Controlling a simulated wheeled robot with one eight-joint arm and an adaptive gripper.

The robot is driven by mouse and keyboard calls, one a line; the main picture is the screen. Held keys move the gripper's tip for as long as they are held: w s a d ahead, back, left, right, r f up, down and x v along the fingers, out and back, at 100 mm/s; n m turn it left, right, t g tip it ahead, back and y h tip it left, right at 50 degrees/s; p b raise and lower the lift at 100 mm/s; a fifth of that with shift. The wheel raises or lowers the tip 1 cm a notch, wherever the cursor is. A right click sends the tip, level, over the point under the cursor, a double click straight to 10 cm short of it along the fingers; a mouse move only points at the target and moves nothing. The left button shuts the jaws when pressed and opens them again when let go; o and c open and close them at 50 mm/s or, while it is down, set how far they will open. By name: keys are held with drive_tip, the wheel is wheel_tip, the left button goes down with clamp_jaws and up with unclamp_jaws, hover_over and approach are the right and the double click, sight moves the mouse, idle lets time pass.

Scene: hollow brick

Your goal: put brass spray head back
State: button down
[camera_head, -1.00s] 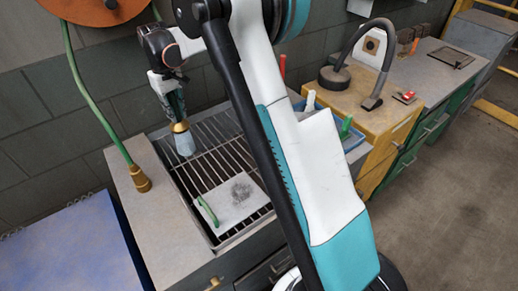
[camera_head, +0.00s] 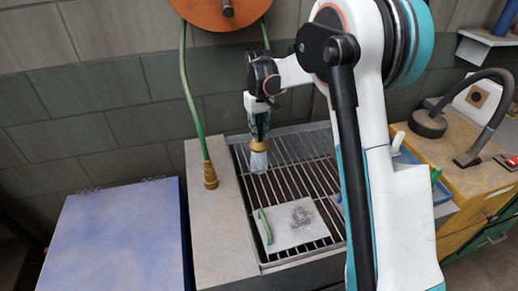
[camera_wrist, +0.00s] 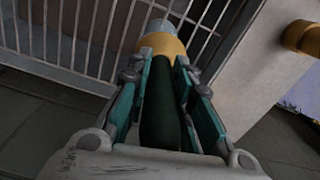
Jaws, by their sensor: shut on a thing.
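My gripper (camera_head: 259,122) is shut on what looks like the brass spray head (camera_head: 259,146). It has a brass collar, a pale grey-blue tip pointing down and a dark green body. In the head view it hangs over the back left of the sink grating (camera_head: 282,180); its exact height cannot be told. In the wrist view the teal fingers (camera_wrist: 161,85) lie on both sides of the green body, with the brass collar (camera_wrist: 160,47) beyond them. A green hose (camera_head: 185,95) hangs from the orange reel (camera_head: 205,8) and ends in a brass fitting (camera_head: 210,175) at the left ledge.
A pale slab (camera_head: 287,228) with a dark stain and a green handle (camera_head: 265,227) lies on the grating. A blue-topped surface (camera_head: 120,235) stands left. A yellow bench (camera_head: 465,160) with a black bent arm (camera_head: 490,110) stands right. The brick wall is close behind.

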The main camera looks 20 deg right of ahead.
sight(259, 144)
drive_tip(key=shift+f+b, duration=0.8)
drive_tip(key=shift+f, duration=2.3)
drive_tip(key=shift+f, duration=0.1)
drive_tip(key=c, duration=1.4)
unclamp_jaws()
